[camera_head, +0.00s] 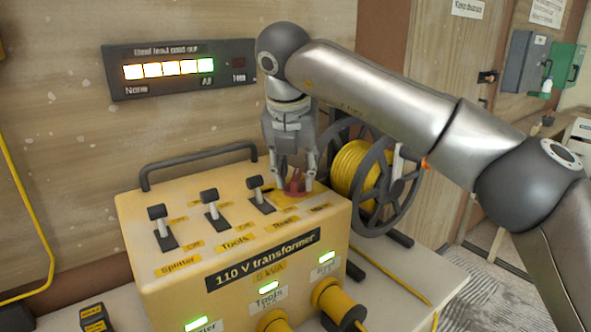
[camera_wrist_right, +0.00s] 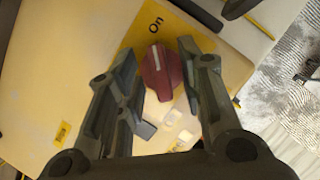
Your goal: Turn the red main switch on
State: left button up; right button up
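The red main switch (camera_head: 295,184) sits on the top right of the yellow 110 V transformer (camera_head: 165,285). My right gripper (camera_head: 296,180) points down over it, with one finger on each side. In the right wrist view the red knob (camera_wrist_right: 160,78) lies between the spread fingers of my right gripper (camera_wrist_right: 163,76), with a gap on the left finger's side; contact on the right is unclear. The white line on the knob points towards the "On" label (camera_wrist_right: 156,24). My left gripper is out of view.
Several black levers line the transformer top, beside a dark handle (camera_head: 195,160). Green lamps (camera_head: 267,287) glow on its front. The wall panel (camera_head: 180,68) has its row lit to "All". A yellow cable reel (camera_head: 365,170) stands close behind the right gripper.

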jog(key=v, duration=1.2)
